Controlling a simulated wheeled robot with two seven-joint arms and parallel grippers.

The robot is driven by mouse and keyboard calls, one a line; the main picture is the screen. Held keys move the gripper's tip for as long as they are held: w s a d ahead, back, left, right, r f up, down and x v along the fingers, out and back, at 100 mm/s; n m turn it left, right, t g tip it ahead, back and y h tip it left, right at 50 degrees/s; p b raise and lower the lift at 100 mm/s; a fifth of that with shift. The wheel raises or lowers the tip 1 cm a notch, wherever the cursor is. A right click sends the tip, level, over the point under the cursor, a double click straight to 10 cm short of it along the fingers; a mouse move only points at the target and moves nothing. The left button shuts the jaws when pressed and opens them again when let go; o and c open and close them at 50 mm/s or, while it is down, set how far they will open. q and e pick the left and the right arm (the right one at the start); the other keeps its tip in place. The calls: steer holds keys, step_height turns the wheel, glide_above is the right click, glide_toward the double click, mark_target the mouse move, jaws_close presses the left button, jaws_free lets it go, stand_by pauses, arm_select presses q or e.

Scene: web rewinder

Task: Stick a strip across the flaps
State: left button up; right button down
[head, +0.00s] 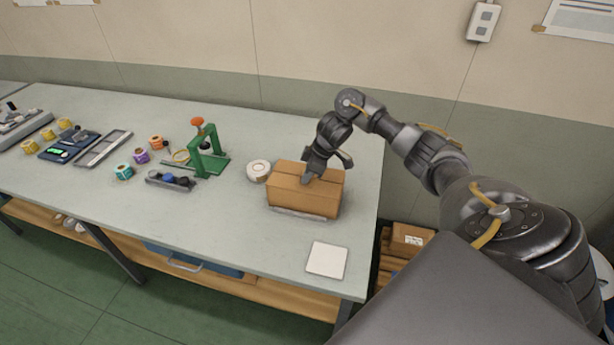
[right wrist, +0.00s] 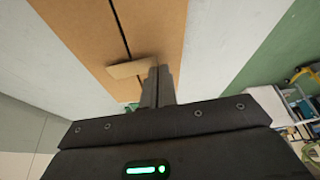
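A brown cardboard box (head: 308,197) stands on the table near its right end, its top flaps closed with a dark seam between them. The box top (right wrist: 80,35) also shows in the right wrist view. My right gripper (head: 308,178) is over the box top, pointing down. In the right wrist view its fingers (right wrist: 160,75) are close together, with the end of a short tan strip (right wrist: 130,68) between them. The strip lies across the line of the seam; whether it touches the flaps I cannot tell. My left gripper is out of view.
A white tape roll (head: 258,171) sits just left of the box. A white square pad (head: 327,260) lies at the front right. The table between is clear.

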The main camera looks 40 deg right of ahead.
steer(key=shift+f, duration=0.35)
stand_by(0.7)
steer(key=shift+c, duration=1)
jaws_free()
steer(key=shift+r, duration=0.15)
step_height(320, 180, up, 7)
steer(key=p, duration=0.8)
